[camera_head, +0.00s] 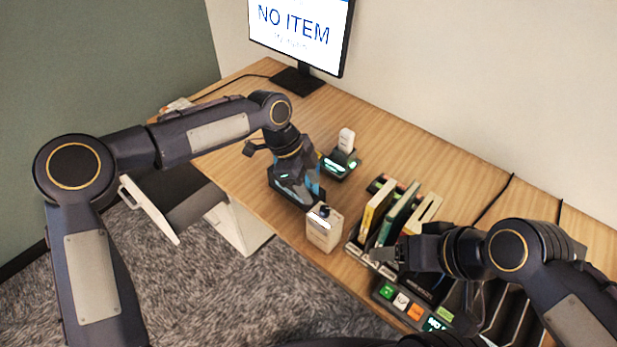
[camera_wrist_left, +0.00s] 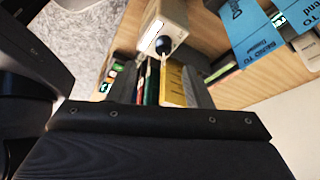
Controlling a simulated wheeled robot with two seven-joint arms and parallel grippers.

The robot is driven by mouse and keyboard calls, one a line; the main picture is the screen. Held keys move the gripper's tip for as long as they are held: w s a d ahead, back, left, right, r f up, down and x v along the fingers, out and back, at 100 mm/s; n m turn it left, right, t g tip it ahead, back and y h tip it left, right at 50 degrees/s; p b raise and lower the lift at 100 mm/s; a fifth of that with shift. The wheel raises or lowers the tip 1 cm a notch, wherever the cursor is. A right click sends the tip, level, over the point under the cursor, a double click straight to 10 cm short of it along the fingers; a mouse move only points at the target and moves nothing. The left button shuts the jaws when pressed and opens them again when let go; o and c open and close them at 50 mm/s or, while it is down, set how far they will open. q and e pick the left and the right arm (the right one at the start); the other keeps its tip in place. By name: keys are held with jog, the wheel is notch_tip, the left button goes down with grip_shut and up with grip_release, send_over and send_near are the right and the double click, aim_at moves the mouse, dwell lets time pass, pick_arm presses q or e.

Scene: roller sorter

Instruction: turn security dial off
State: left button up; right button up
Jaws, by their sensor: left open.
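A small pale box (camera_head: 322,236) stands near the front edge of the desk, with a dark round dial (camera_head: 324,210) on it. The left wrist view also shows the box (camera_wrist_left: 174,18) and its dial (camera_wrist_left: 163,44), with a pale pointer line. My left gripper (camera_head: 310,203) is just behind and left of the box. Its fingers are open and empty, and the dial lies beyond their tips, apart from them. The dial's markings are too small to read. My right gripper (camera_head: 384,254) is over the front of the sorter rack; its finger opening is unclear.
A rack of upright coloured items (camera_head: 390,215) stands right of the box. A button panel (camera_head: 405,305) is at the front edge. Behind are a scanner stand (camera_head: 340,168) with a white item and a monitor (camera_head: 298,35) reading "NO ITEM".

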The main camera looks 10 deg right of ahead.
aim_at(324, 208)
pick_arm(q)
jog(key=x, duration=0.2)
jog(key=p+x, duration=0.1)
jog(key=x, duration=0.5)
jog(key=shift+w+d+f+p, duration=0.1)
jog(key=shift+w+d+p, duration=0.15)
jog(key=shift+d+p, duration=0.05)
jog(key=shift+c, duration=0.3)
jog(key=c, duration=0.9)
jog(key=shift+c, duration=0.2)
